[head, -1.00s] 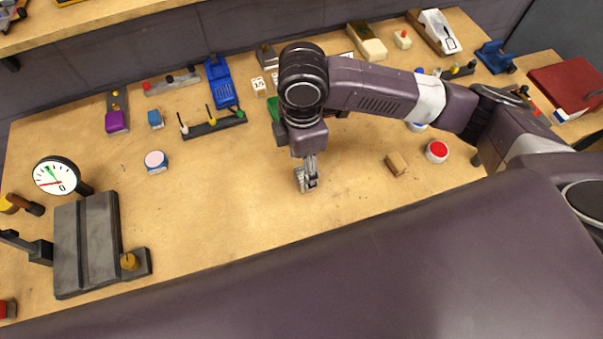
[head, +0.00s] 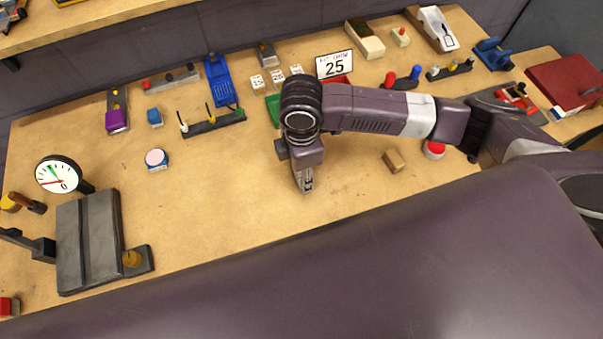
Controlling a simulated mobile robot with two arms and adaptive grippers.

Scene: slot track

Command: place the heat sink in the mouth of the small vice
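My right arm reaches in from the right. My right gripper (head: 304,183) points down over the bare middle of the bench, near its front edge. A small grey shape shows at its fingertips; I cannot tell whether it is the heat sink or only the fingers, nor whether they are shut. No heat sink shows clearly elsewhere. A small blue vice-like device (head: 494,56) stands at the back right, far from the gripper; its mouth is too small to make out. My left gripper is not in view.
A blue-and-white round piece (head: 156,160) and a tan block (head: 395,161) flank the gripper. A blue ribbed device (head: 221,82), a track with knobs (head: 213,124) and a "25" sign (head: 334,65) stand behind.

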